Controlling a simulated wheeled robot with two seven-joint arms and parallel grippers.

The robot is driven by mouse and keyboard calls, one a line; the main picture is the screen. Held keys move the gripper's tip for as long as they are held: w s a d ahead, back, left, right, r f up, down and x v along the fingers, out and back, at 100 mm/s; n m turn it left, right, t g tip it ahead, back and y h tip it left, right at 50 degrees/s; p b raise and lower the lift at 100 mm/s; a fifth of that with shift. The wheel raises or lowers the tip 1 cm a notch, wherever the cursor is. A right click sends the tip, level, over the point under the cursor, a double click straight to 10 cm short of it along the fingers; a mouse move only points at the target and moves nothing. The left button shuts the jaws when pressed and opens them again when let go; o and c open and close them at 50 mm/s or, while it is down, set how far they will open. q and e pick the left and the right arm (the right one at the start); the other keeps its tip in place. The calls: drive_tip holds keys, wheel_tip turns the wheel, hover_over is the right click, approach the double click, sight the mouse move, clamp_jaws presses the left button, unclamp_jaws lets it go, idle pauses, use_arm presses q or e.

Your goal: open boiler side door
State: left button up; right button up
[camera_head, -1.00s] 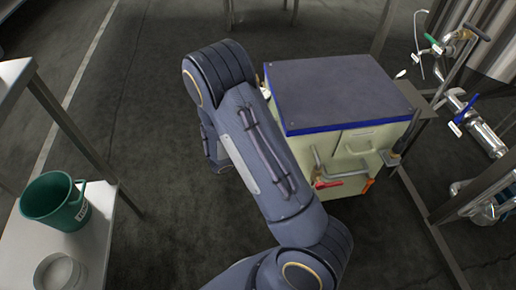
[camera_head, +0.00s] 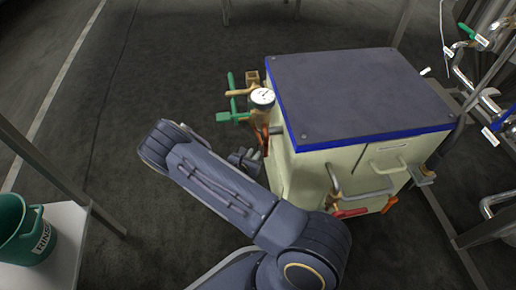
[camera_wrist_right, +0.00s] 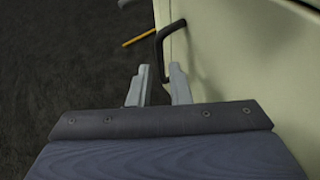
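The boiler (camera_head: 322,160) is a cream box with a dark, blue-edged top (camera_head: 350,90). In the right wrist view, its cream side panel (camera_wrist_right: 235,60) carries a black bar handle (camera_wrist_right: 165,38). I cannot see a gap along the door's edge. My right gripper (camera_head: 246,158) is beside the boiler's left side, partly hidden behind my arm. In the right wrist view the right gripper (camera_wrist_right: 160,68) has its two fingers apart, with the lower end of the handle showing between the tips. I cannot tell whether they touch it. My left gripper is out of view.
A gauge (camera_head: 262,98) and a green valve handle (camera_head: 231,113) stick out at the boiler's back left. A bent pipe with a red lever (camera_head: 350,212) is at its front. A table with a green bucket (camera_head: 22,230) stands left. Piping (camera_head: 490,100) is right. Floor left of the boiler is clear.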

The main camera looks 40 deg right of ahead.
sight(258, 149)
drive_tip(key=b+x, duration=0.1)
drive_tip(key=x, duration=0.4)
drive_tip(key=shift+d+f+b, duration=0.1)
drive_tip(key=shift+d+b, duration=0.05)
drive_tip(key=shift+b, duration=0.25)
clamp_jaws()
